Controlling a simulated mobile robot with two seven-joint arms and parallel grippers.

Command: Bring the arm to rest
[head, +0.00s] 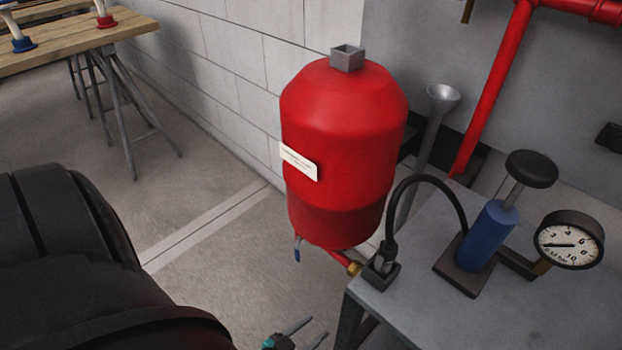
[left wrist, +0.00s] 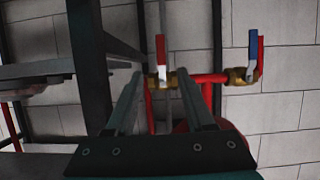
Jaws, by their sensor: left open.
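My left gripper (head: 319,328) shows at the bottom edge of the head view, below the red tank and left of the grey bench. Its two thin fingers are apart and nothing shows between them. In the left wrist view the open fingers (left wrist: 160,88) reach up toward a brass valve with a red lever (left wrist: 161,48), seen beyond them; I cannot tell the distance. The large black shape at the lower left of the head view looks like my own arm. My right gripper is not in view.
The red tank (head: 345,150) hangs over open floor by the block wall. The grey bench (head: 520,310) carries a blue hand pump (head: 487,235) and a gauge (head: 569,240). A wooden table (head: 70,45) stands at the far left. Red pipe and a blue-lever valve (left wrist: 253,45) lie beyond the gripper.

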